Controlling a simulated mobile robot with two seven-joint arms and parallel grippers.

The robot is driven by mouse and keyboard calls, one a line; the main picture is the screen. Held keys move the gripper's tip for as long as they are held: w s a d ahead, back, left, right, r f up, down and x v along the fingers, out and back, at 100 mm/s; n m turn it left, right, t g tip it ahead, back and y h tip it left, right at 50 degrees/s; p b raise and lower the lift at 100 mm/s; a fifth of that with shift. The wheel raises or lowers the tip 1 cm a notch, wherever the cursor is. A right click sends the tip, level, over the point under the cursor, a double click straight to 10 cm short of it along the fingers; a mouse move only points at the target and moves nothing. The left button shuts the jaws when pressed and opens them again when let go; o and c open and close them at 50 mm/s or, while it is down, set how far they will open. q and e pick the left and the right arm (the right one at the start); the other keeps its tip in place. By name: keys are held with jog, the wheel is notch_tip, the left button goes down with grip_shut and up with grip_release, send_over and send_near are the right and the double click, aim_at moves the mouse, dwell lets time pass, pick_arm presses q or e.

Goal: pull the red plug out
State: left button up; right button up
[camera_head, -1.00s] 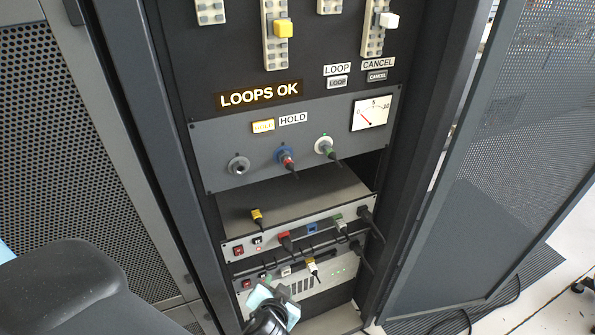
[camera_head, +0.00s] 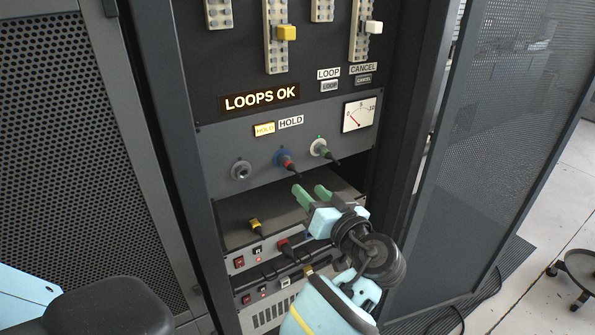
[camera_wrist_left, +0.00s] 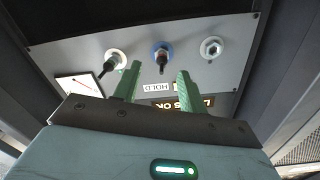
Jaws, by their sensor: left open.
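A dark plug with a red band (camera_head: 288,164) sits in the blue-ringed socket (camera_head: 279,156) on the grey HOLD panel. In the left wrist view, the blue-ringed socket (camera_wrist_left: 161,48) and its dark plug (camera_wrist_left: 162,65) appear between and beyond my green fingertips. My left gripper (camera_head: 309,191) is open and empty, just below and in front of this plug, apart from it in the head view. It also shows in the left wrist view (camera_wrist_left: 158,70). Another red plug (camera_head: 285,247) is in the lower unit, partly hidden by my arm. My right gripper is not in view.
A white-ringed socket (camera_head: 318,147) with a green-banded plug is to the right; an empty grey socket (camera_head: 241,169) is to the left. A yellow plug (camera_head: 256,226) is below. The open mesh door (camera_head: 480,170) bounds the right side.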

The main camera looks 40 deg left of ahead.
aim_at(294, 170)
pick_arm(q)
jog(key=shift+s+d+r+n+y, duration=0.1)
jog(key=shift+d+r+n+y, duration=0.2)
jog(key=shift+r, duration=0.45)
jog(key=shift+a, duration=0.15)
jog(key=shift+x, duration=4.45)
jog(key=shift+f+b, duration=0.1)
jog(key=shift+b, duration=0.2)
grip_shut()
jog(key=shift+d, duration=0.3)
jog(key=shift+v, duration=2.8)
